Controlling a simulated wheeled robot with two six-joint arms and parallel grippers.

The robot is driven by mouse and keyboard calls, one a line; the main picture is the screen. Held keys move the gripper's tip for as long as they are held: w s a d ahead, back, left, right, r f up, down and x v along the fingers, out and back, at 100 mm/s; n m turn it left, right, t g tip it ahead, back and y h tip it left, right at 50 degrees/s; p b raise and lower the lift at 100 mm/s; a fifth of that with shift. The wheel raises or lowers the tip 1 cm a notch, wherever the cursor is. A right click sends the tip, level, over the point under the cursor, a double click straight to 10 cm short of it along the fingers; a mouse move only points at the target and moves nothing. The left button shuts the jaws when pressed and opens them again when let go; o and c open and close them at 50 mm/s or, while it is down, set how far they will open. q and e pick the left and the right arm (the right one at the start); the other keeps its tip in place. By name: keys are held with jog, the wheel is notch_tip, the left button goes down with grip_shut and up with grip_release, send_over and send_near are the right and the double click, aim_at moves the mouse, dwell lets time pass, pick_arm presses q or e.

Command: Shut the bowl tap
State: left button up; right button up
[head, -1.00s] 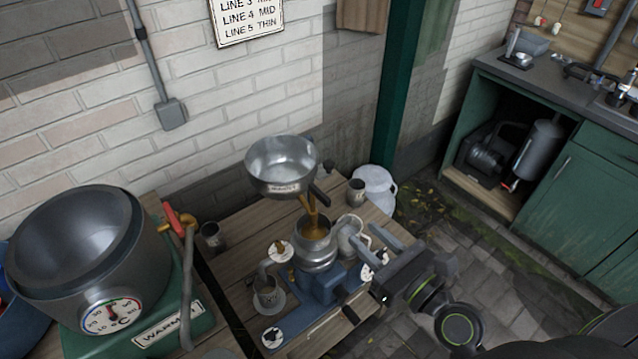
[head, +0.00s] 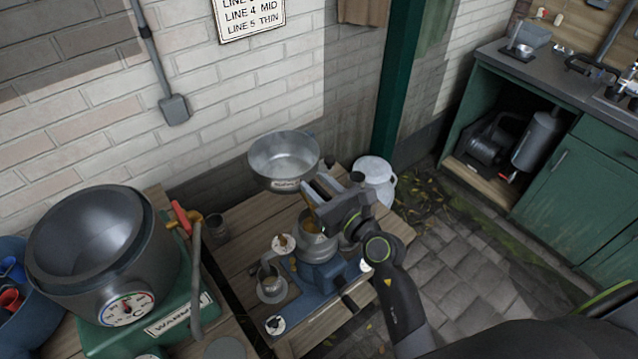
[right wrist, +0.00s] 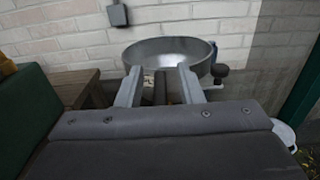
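The metal bowl (head: 283,160) stands above the separator on the wooden table; it also shows in the right wrist view (right wrist: 168,50). Its tap is mostly hidden behind my right gripper in the head view. In the right wrist view a dark upright part (right wrist: 160,88), seemingly of the tap, shows between the fingers. My right gripper (head: 314,188) is at the bowl's lower right side, its two fingers apart; contact cannot be told. Amber liquid (head: 313,226) shows in the separator top (head: 316,246) below. My left gripper is not in view.
A grey pot on a green warmer (head: 180,318) stands at the left. Metal cups and spouts surround the blue separator base (head: 318,286). A white can (head: 374,180) stands behind the table's right side. The paved floor at right is clear.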

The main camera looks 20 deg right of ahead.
jog(key=shift+c, duration=0.3)
grip_shut()
